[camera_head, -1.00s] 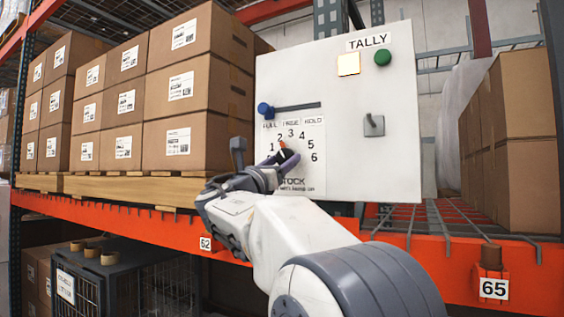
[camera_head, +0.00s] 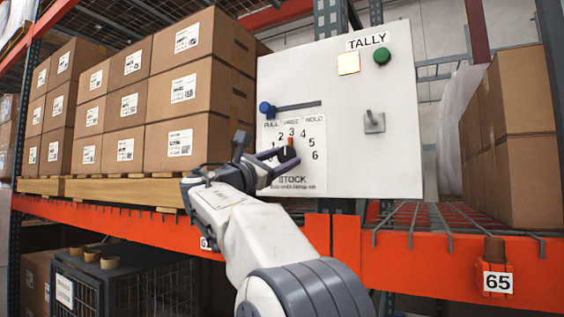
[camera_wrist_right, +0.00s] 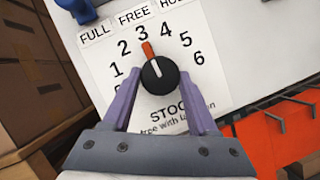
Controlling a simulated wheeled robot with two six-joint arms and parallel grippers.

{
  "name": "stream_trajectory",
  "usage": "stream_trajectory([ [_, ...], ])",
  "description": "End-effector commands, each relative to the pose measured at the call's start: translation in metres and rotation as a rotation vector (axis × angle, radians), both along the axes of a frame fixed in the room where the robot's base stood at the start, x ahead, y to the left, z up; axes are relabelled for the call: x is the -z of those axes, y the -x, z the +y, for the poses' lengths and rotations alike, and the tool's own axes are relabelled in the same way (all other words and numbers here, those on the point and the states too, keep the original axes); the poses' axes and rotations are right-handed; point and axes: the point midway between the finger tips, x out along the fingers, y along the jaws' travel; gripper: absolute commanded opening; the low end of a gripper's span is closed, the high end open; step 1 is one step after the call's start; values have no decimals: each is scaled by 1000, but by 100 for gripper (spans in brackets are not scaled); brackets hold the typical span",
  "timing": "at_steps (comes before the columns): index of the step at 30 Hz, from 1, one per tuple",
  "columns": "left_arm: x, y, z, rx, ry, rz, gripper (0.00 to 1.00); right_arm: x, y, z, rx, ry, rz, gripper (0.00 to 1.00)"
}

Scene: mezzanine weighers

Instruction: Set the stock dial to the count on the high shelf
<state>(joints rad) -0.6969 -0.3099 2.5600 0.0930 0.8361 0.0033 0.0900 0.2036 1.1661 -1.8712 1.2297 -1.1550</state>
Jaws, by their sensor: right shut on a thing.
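The stock dial is a black knob (camera_wrist_right: 160,76) with a red pointer, on the white panel (camera_head: 350,160); its red pointer also shows in the head view (camera_head: 290,142). The pointer is at 3 on the printed scale (camera_wrist_right: 200,88). My right gripper (camera_wrist_right: 160,80) is shut on the knob, one purple finger on each side; it also shows in the head view (camera_head: 279,153). Brown labelled cartons (camera_head: 182,88) are stacked on a pallet on the shelf left of the panel. My left gripper is not in view.
A blue knob (camera_head: 265,108) sits at the left end of a slot above the scale. The panel also has a lit square (camera_head: 348,63), a green button (camera_head: 381,56) and a grey toggle (camera_head: 373,121). An orange beam (camera_head: 400,267) runs below; more cartons (camera_head: 525,140) stand right.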

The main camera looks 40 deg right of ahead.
Motion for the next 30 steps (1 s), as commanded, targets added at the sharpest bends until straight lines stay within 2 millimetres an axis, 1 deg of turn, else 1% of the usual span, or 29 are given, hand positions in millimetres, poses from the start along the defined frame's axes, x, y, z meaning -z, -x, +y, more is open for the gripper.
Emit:
stream_trajectory([
  [6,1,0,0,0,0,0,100,1,-1,0,0,-18,-37,4],
  [17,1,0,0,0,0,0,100,1,0,0,1,-20,-41,4],
  [18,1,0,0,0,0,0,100,1,0,0,1,-20,-41,67],
  [19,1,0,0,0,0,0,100,1,0,0,1,-20,-41,78],
  [20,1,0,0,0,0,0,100,1,0,0,0,-19,-41,88],
  [30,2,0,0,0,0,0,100,1,0,2,0,-18,-41,88],
])
